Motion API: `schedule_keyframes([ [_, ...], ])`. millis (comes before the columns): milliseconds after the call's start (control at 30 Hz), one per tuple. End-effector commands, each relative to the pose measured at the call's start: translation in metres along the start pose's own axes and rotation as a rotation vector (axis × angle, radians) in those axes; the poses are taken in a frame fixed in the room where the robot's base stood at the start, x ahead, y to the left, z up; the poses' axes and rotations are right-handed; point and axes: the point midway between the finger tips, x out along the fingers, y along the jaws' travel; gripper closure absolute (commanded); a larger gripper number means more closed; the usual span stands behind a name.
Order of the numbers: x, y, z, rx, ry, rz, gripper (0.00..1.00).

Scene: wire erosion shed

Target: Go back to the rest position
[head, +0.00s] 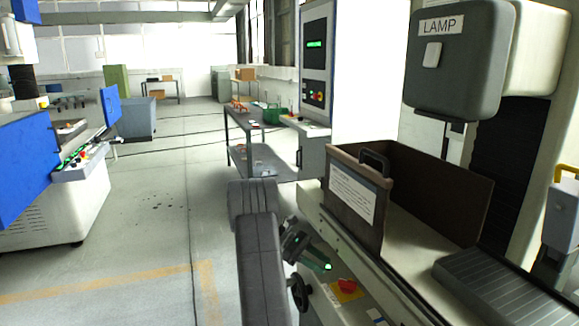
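My dark grey arm rises from the bottom middle of the head view and bends at its upper end. A dark jointed piece beside it, which looks like my gripper (308,248), is small and partly hidden by the arm. It is close to the front of the machine at the right. I cannot make out its fingers or whether it holds anything. No rest position is marked in view.
The right machine has an open dark tank with a handled, labelled front panel (352,197), a handwheel (300,292) and a red stop button (347,286). Its lamp-labelled head (458,65) hangs above. A workbench (262,132) stands beyond. Open floor (150,220) lies left.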

Motion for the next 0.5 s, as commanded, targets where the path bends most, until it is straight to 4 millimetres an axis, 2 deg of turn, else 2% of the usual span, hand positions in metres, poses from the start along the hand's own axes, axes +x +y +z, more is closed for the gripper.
schedule_keyframes([
  [33, 0.012, -0.001, 0.001, -0.001, -0.002, -0.003, 0.62],
  [500, 0.106, -0.001, 0.001, -0.002, 0.0, -0.003, 0.62],
])
